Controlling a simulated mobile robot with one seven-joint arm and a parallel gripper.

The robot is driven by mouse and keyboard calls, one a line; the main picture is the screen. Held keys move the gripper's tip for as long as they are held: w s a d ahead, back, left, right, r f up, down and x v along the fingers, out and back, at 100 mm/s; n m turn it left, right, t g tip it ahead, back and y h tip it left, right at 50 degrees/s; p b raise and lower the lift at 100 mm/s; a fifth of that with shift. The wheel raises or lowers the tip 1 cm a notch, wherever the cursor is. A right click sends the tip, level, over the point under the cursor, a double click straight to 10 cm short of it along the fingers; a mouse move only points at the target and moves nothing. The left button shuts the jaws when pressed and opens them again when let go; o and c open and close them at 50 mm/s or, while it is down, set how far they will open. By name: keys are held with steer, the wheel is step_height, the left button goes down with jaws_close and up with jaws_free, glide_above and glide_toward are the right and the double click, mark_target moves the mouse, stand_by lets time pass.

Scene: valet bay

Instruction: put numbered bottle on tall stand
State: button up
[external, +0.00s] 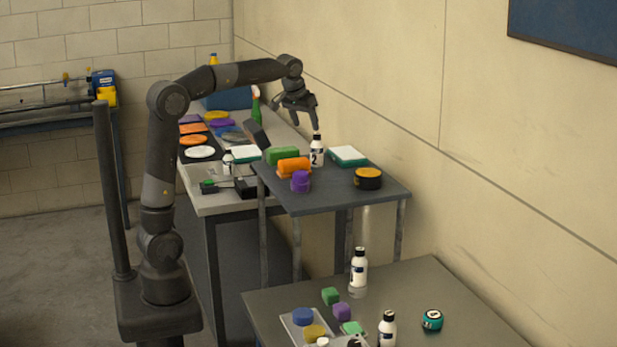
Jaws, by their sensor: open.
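A white bottle with a dark cap and a black number 2 (317,154) stands upright on the dark top of a tall stand (335,200) with metal legs. My gripper (302,117) is open and empty, pointing down just above and slightly left of this bottle's cap. One fingertip appears close to the cap; I cannot tell whether they touch. Another white bottle (358,272) stands on a small grey round base on the lower front table, and one more bottle (387,328) stands nearer; I cannot read numbers on them.
The stand also holds a green block (282,155), an orange roll (294,168), a purple piece (300,182), a white-topped pad (348,156) and a black-and-yellow puck (368,178). The front table (460,290) has a teal tape (432,320). The wall is close on the right.

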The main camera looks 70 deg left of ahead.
steer(key=s+d+f+m+t+h, duration=0.1)
steer(key=s+d+f+m, duration=0.25)
steer(key=s+d, duration=0.95)
steer(key=s+d+f+m+h, duration=0.1)
steer(key=s+d+f+m, duration=0.2)
steer(key=s+f, duration=0.8)
steer(key=s+d, duration=0.1)
steer(key=s, duration=0.2)
steer(key=shift+s+d+t, duration=0.2)
steer(key=shift+s+t, duration=0.1)
steer(key=shift+s, duration=0.05)
